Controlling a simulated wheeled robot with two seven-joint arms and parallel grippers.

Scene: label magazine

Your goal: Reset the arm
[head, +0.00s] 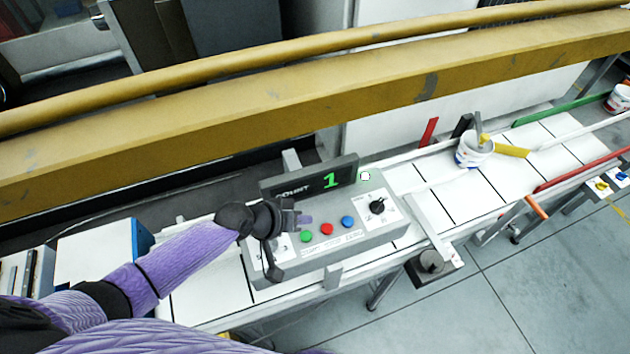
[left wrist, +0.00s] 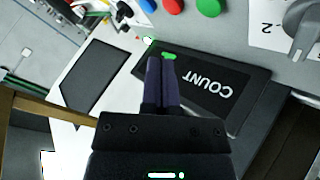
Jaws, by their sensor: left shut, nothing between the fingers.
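The grey control box (head: 345,238) stands on the white conveyor and has green (head: 306,237), red (head: 327,228) and blue (head: 347,222) buttons and a black knob (head: 377,206). A dark COUNT display (head: 310,180) behind the buttons reads a green 1. My left arm comes in from the left, and its gripper (head: 305,218) is shut and empty over the box, near the green button. In the left wrist view the closed fingers (left wrist: 161,62) overlap the COUNT display (left wrist: 215,95), with the buttons at the top. Whether the fingers touch anything cannot be told. My right gripper is not in view.
A thick yellow beam (head: 270,120) crosses behind the conveyor (head: 480,190). A white bucket (head: 474,152) stands on the belt to the right, and another bucket (head: 617,98) is at the far right. Green and red guide rails edge the belt. The grey floor at lower right is mostly clear.

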